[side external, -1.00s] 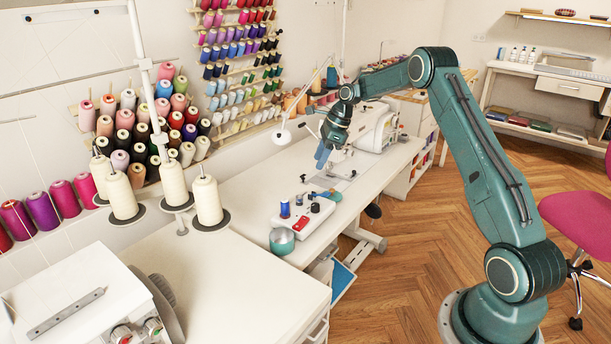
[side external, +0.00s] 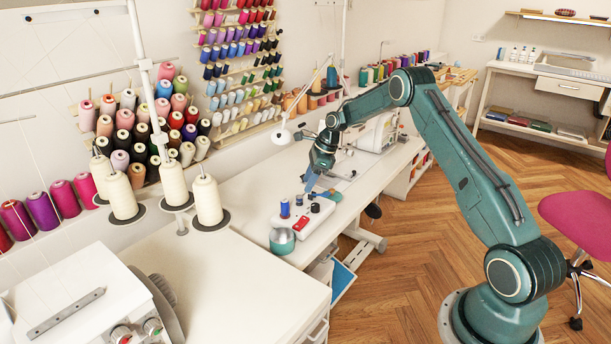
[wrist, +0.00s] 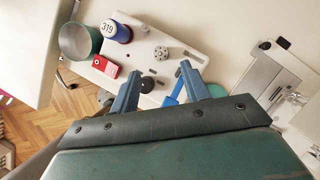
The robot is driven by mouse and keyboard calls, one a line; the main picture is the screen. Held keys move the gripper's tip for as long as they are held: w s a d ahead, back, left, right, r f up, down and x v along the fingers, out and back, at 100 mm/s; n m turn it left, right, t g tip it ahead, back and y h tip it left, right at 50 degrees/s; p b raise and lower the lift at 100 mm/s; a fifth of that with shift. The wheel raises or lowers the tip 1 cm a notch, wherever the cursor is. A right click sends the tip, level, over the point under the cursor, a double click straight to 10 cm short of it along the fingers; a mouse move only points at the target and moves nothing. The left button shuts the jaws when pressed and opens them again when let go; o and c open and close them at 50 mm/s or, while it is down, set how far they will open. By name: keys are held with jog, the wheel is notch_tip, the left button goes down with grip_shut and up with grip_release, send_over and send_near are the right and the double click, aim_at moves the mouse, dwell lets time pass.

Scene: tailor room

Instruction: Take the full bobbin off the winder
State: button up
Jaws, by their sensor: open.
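The winder is a white base (side external: 290,222) on the table, with a red switch (wrist: 104,67) and a blue thread spool (wrist: 116,29). A grey bobbin with a holed top flange (wrist: 161,53) stands on the winder in the wrist view. It is small in the side view (side external: 299,200), and its thread cannot be made out. My gripper (side external: 308,190) is above the winder, pointing down and empty. In the wrist view its blue fingers (wrist: 160,68) are apart, with the bobbin appearing just beyond the gap between their tips.
A black knob (wrist: 147,86) stands on the winder near the left finger. A blue-handled tool (wrist: 173,92) lies by the right finger. A teal cup (side external: 282,240) stands at the winder's front left. The sewing machine (side external: 378,133) is behind.

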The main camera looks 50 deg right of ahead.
aim_at(300, 197)
jog(key=shift+x, duration=2.6)
jog(key=shift+w, duration=0.15)
jog(key=shift+c, duration=0.3)
grip_shut()
